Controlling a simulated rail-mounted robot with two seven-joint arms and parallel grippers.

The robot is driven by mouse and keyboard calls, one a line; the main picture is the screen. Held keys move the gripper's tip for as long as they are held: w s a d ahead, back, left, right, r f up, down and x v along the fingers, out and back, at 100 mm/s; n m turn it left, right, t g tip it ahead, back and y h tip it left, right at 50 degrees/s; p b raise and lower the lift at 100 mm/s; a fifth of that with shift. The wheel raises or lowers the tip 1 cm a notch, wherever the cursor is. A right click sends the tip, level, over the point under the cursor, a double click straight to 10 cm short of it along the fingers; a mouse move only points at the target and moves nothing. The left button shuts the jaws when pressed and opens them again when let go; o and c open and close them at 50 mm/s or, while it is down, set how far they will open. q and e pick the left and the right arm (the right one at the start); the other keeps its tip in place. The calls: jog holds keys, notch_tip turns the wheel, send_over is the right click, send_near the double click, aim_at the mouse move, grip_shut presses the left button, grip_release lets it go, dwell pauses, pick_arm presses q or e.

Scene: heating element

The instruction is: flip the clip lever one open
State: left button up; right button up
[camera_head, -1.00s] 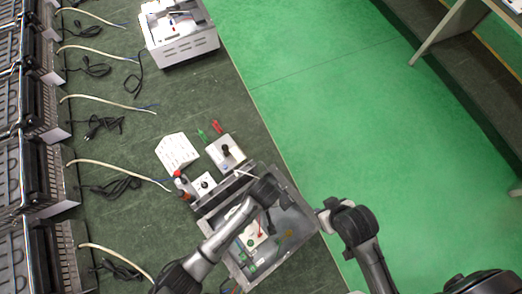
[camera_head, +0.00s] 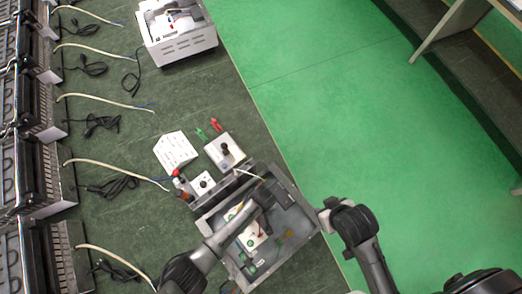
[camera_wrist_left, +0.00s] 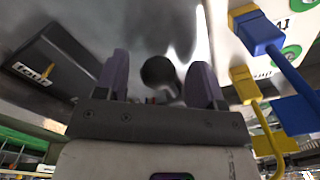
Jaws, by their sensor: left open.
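The open grey box (camera_head: 307,217) in the head view holds a white panel (camera_head: 252,238) with small green and red parts. The wrist view shows a white plate (camera_wrist_left: 222,42) with two yellow clips, (camera_wrist_left: 245,85) being the lower one, and blue levers, the upper one (camera_wrist_left: 262,36) and the lower one (camera_wrist_left: 296,114). Which is lever one I cannot tell. My left gripper (camera_wrist_left: 160,82) is open, left of the clips and apart from them. A dark round knob shows beyond its fingers. My left arm hides part of the box in the head view. My right gripper (camera_head: 325,214) is beside the box's right side; its jaws are unclear.
Another white device (camera_head: 181,44) stands farther back. Cables lie at left; the green floor is clear.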

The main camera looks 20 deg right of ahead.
pick_arm(q)
grip_shut()
jog(key=shift+w+r+g+h+p, duration=0.1)
jog(key=shift+r+g+h+p, duration=0.2)
jog(key=shift+r+g+p, duration=0.35)
jog(key=shift+w+r+g+h+p, duration=0.2)
jog(key=shift+g+h+p, duration=0.15)
jog(key=shift+g, duration=0.2)
jog(key=shift+w+a+r+g+h, duration=0.1)
jog(key=shift+w+r+g+h, duration=0.1)
jog(key=shift+g, duration=0.3)
jog(key=shift+w+a+r+g+h, duration=0.1)
jog(key=shift+r+g, duration=0.05)
jog(key=shift+g, duration=0.35)
jog(key=shift+w+a+r+g+h, duration=0.15)
jog(key=shift+w+r+g+h, duration=0.2)
jog(key=shift+g, duration=0.45)
jog(key=shift+r+g, duration=0.1)
jog(key=shift+g, duration=0.2)
